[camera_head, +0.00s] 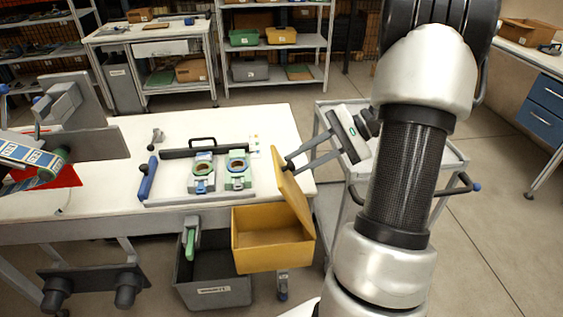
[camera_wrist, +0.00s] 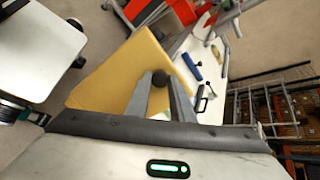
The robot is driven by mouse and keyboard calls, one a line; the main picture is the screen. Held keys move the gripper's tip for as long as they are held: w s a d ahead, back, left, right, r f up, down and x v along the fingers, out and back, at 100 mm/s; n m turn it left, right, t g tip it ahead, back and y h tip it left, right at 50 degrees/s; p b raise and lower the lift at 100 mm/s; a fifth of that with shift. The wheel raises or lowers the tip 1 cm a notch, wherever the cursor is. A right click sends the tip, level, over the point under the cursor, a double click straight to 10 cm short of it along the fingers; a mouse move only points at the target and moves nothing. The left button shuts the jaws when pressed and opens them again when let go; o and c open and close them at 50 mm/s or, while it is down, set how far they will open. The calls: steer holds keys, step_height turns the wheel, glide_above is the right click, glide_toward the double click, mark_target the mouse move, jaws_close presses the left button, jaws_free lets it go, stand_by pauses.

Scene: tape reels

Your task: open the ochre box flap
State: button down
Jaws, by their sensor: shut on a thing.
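The ochre box (camera_head: 262,240) is at the front edge of the white table, lower than its top. Its ochre flap (camera_head: 293,200) stands up steeply from the right side, leaving the box open at the top. My gripper (camera_head: 289,161) is at the flap's upper edge, coming from the right. In the wrist view, the flap (camera_wrist: 115,75) spreads left of and behind the fingers. My gripper (camera_wrist: 160,80) is shut on a dark round knob (camera_wrist: 160,77) at the flap's edge. The box body is not clear in the wrist view.
A dark grey bin (camera_head: 212,278) hangs left of the box. The white table (camera_head: 110,200) holds two reel fixtures (camera_head: 202,172), a blue-handled tool (camera_head: 147,178) and a black-handled bar. A grey cart (camera_head: 440,155) stands at the right, close behind my arm. Shelves line the back.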

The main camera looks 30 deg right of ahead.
steer(key=shift+s+d+f+p, duration=0.1)
steer(key=shift+s+d+p, duration=0.2)
steer(key=shift+d, duration=0.6)
steer(key=shift+s+d+f+p, duration=0.15)
steer(key=shift+s+d, duration=0.25)
steer(key=shift+d, duration=0.5)
steer(key=shift+s+d+f+p, duration=0.1)
steer(key=shift+s+d+p, duration=0.25)
steer(key=shift+d, duration=0.55)
steer(key=c, duration=1.5)
jaws_free()
steer(key=shift+c, duration=0.2)
steer(key=shift+r, duration=0.15)
steer(key=shift+w, duration=0.1)
steer(key=shift+r, duration=0.1)
